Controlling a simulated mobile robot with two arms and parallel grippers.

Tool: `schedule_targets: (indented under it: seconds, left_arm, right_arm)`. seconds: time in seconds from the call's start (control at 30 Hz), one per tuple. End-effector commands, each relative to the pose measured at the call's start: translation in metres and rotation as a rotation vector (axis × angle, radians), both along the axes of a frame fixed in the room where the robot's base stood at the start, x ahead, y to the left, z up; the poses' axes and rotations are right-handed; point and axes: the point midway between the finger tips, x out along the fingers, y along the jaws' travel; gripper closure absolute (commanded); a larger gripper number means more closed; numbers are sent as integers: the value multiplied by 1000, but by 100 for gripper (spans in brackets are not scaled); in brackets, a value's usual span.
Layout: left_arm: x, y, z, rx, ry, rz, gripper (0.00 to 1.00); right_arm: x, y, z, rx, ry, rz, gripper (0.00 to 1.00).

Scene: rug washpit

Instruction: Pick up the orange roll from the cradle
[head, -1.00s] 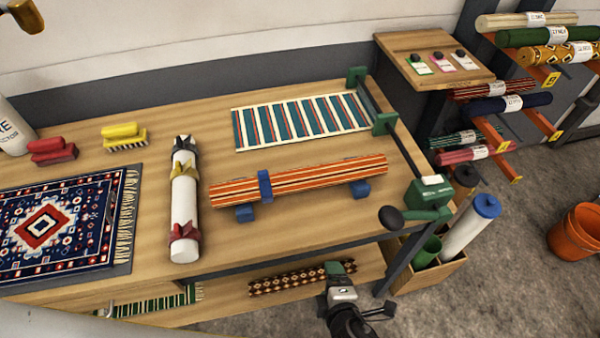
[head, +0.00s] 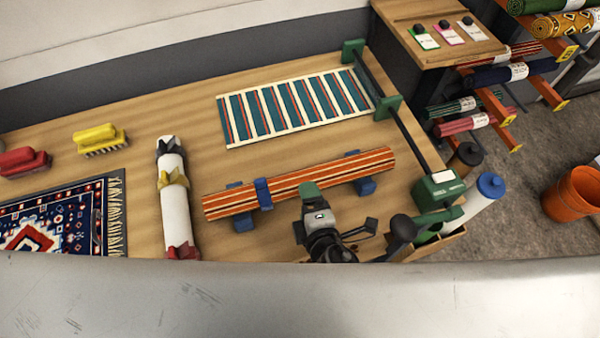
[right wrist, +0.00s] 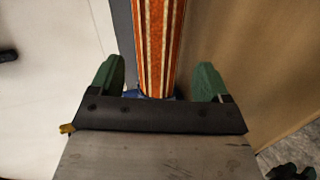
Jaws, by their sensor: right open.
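My right gripper (head: 309,190) is at the near side of the roll's middle in the head view. In the right wrist view my open right gripper (right wrist: 160,82) has one green finger on each side of the orange roll (right wrist: 160,40), with a gap on both sides. A bit of blue shows under the roll there. My left gripper is not in view.
A white roll with ties (head: 175,205) lies left of the cradle. A teal striped rug (head: 295,108) lies behind it. A green clamp with a black handle (head: 435,190) stands at the right. A pale grey surface fills the head view's bottom.

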Motion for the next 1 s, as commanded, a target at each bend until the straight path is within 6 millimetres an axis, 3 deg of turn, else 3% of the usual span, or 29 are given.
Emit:
schedule_targets:
  seconds: [0.2,0.6,0.9,1.0]
  left_arm:
    - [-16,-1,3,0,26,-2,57]
    - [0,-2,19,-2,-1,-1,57]
    - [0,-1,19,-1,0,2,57]
    - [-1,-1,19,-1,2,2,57]
  right_arm:
    - [20,6,-6,0,0,1,22]
    - [64,16,-19,1,1,0,22]
    - [67,17,-22,1,1,1,22]
    - [67,17,-22,1,1,1,36]
